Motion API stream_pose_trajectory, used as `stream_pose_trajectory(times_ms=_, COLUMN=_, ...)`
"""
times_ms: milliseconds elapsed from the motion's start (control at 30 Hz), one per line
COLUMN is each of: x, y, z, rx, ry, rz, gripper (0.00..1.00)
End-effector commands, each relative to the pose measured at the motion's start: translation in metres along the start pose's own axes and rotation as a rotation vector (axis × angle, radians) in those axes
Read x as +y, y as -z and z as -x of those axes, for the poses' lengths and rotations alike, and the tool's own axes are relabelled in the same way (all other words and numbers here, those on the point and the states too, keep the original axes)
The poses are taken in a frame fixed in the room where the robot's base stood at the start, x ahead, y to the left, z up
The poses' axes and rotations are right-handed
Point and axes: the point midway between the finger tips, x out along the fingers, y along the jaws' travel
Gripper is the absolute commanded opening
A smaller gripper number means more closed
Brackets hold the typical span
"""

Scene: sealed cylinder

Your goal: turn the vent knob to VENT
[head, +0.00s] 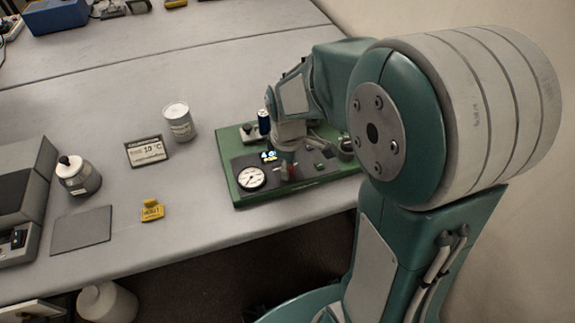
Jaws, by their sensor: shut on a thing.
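A green-based panel (245,197) stands near the table's front edge, with a round white gauge (251,178) at its front left.
A flat grey plate (82,231) lies at front left. The table behind the panel is clear.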

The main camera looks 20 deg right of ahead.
Motion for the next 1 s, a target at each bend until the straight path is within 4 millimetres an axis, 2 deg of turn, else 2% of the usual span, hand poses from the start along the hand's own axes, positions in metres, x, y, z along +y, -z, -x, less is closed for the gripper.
stream_pose_trajectory(times_ms=367, x=-0.0002, y=-0.0002, z=-0.0009, rx=-0.001, ry=0.001, rz=-0.211, gripper=0.00)
stream_pose_trajectory(times_ms=1000, x=-0.0008, y=-0.0003, z=-0.0013, rx=-0.003, ry=0.002, rz=-0.817, gripper=0.00)
